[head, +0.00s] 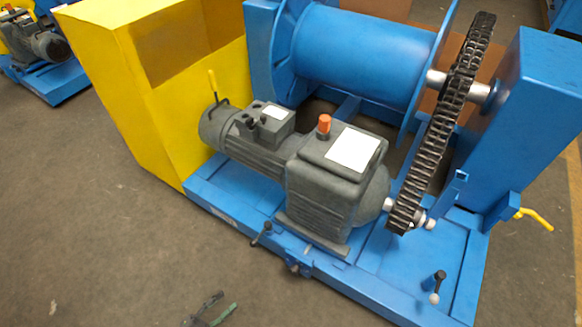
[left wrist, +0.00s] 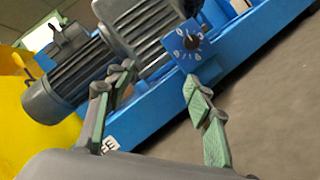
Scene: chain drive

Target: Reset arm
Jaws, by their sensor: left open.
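My left gripper (head: 226,301) shows at the bottom edge of the head view, in front of the blue base frame and apart from it. In the left wrist view its two green-padded fingers (left wrist: 158,75) are spread with nothing between them. Beyond the fingertips is a blue dial plate (left wrist: 190,42) with a dark knob and white marks. My right gripper is in neither view. The chain drive has a black chain (head: 440,130) running from the large upper shaft down to the grey gear motor (head: 335,185).
The blue base frame (head: 365,290) carries a blue drum (head: 360,55) and a yellow housing (head: 170,110). Small levers stick out at the front, one with a white ball end (head: 434,298). A yellow handle (head: 535,217) is at the right. The floor in front is clear.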

